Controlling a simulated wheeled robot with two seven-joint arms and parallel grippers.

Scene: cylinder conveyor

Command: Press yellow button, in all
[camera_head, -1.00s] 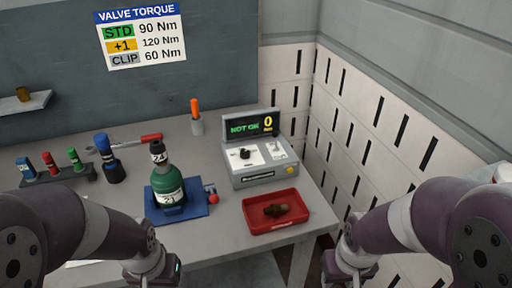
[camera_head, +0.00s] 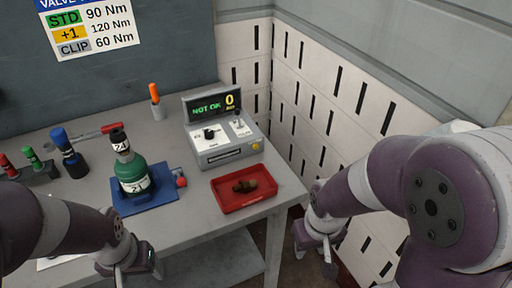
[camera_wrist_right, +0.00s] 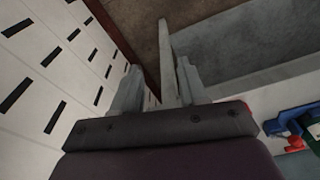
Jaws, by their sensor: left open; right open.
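The yellow button (camera_head: 256,145) is a small round knob on the front right of the grey tester box (camera_head: 228,155). The box's display (camera_head: 212,105) reads NOT OK in green and 0 in yellow. My left gripper (camera_head: 140,272) is open and empty in front of the table, well away from the box. My right gripper (camera_head: 318,245) is open and empty, low, to the right of the table and apart from the button. Its fingers (camera_wrist_right: 155,88) show in the right wrist view with nothing between them.
A red tray (camera_head: 226,208) with a brown fitting (camera_head: 245,186) lies in front of the box. A green cylinder (camera_head: 132,175) stands on a blue base (camera_head: 160,200) to the left. A slotted white wall (camera_head: 350,120) borders the right side.

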